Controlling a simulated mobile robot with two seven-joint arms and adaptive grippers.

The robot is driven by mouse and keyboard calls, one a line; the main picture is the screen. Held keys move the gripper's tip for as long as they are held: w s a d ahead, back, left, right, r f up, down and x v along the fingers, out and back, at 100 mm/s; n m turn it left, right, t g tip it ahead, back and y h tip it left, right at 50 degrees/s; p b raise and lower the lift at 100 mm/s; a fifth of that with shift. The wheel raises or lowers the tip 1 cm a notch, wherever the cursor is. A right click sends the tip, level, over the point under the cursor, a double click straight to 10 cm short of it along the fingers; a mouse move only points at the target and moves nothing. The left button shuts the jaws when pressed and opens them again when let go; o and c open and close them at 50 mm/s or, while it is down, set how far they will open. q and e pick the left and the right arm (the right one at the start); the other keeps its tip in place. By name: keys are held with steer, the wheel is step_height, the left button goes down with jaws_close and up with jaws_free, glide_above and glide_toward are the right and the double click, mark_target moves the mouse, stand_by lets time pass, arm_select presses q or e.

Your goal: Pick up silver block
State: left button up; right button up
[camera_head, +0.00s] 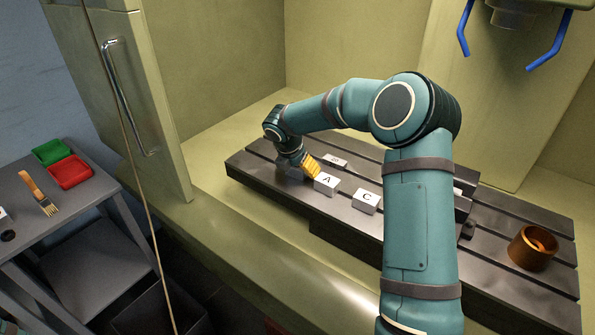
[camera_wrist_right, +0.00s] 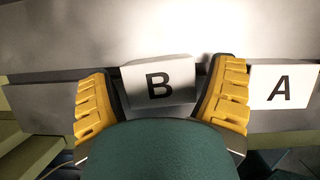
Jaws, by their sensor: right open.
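In the right wrist view, a silver-grey block marked B (camera_wrist_right: 160,82) sits between the two yellow fingers of my right gripper (camera_wrist_right: 162,75). The fingers are open, one on each side of it. Whether they touch it is unclear. A block marked A (camera_wrist_right: 282,87) is just right of the right finger. In the head view, my right gripper (camera_head: 304,165) is low over the slotted table, left of block A (camera_head: 327,184), and mostly hides block B. Block C (camera_head: 367,201) sits right of A, and another pale block (camera_head: 335,160) is behind. My left gripper is out of view.
The dark slotted machine table (camera_head: 270,186) carries the blocks and a copper-brown ring (camera_head: 533,248) at its right. The machine's door (camera_head: 130,90) stands at left. A grey cart (camera_head: 85,205) beyond it holds a green tray (camera_head: 52,152), red tray (camera_head: 70,172) and brush (camera_head: 38,193).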

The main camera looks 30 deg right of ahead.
steer(key=c, duration=1.1)
